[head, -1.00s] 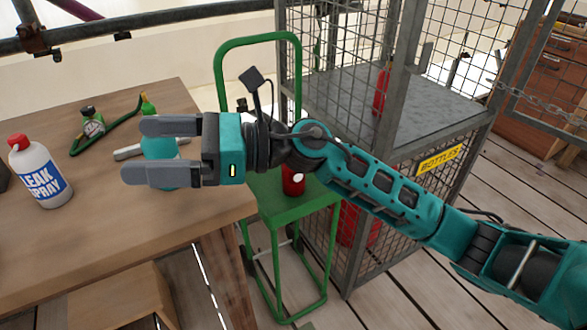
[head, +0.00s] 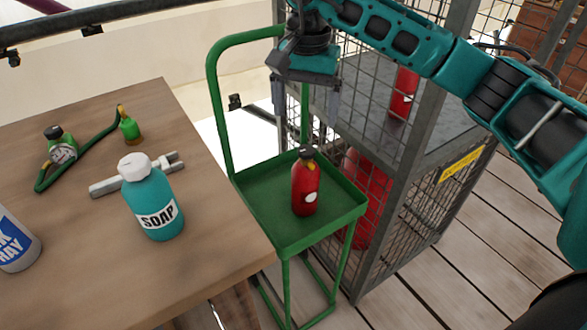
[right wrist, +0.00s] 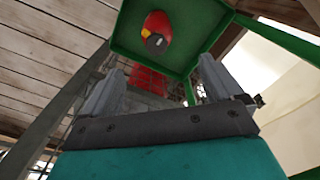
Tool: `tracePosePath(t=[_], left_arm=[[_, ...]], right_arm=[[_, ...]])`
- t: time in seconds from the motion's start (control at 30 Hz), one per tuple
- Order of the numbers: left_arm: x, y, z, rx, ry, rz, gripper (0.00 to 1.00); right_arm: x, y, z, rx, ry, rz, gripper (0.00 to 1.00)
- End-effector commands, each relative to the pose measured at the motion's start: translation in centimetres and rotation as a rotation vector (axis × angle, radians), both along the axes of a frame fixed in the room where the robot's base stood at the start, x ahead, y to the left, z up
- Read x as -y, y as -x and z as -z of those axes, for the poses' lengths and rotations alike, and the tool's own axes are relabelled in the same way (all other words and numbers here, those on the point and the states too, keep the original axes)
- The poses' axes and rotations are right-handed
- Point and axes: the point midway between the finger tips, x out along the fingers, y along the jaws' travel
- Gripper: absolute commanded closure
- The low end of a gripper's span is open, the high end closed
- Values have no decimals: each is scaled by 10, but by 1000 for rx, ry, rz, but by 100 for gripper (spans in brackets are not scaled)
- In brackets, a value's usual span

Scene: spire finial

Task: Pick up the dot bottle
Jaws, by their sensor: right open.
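The dot bottle (head: 306,186) is red with a white dot on its side and a dark cap. It stands upright on the green trolley's tray (head: 262,205). It also shows from above in the right wrist view (right wrist: 156,32), with a yellow patch near its cap. My right gripper (head: 305,105) is open and empty, pointing down above the bottle and apart from it. In the right wrist view its two fingers (right wrist: 162,85) stand wide apart with nothing between them. My left gripper is not in view.
A teal soap bottle (head: 152,200), a wrench (head: 110,184), a green hose with gauge (head: 62,150) and a leak spray bottle (head: 14,243) are on the wooden table (head: 215,230). A mesh cage (head: 415,200) holding red bottles stands close right of the trolley.

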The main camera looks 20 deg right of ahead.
Motion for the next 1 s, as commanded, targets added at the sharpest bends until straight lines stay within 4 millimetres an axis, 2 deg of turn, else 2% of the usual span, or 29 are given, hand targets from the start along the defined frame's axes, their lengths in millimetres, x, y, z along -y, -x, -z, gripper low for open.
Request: tracePosePath(t=[0.13,0.4,0.67,0.9,1.0], left_arm=[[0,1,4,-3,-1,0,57],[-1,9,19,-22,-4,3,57],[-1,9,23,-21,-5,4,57],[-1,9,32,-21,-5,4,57],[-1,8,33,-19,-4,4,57]], right_arm=[[2,1,13,-6,8,1,7],[2,1,63,-5,6,1,7],[2,2,84,-4,6,0,7],[3,7,119,-6,4,0,7],[3,7,127,-3,4,1,7]])
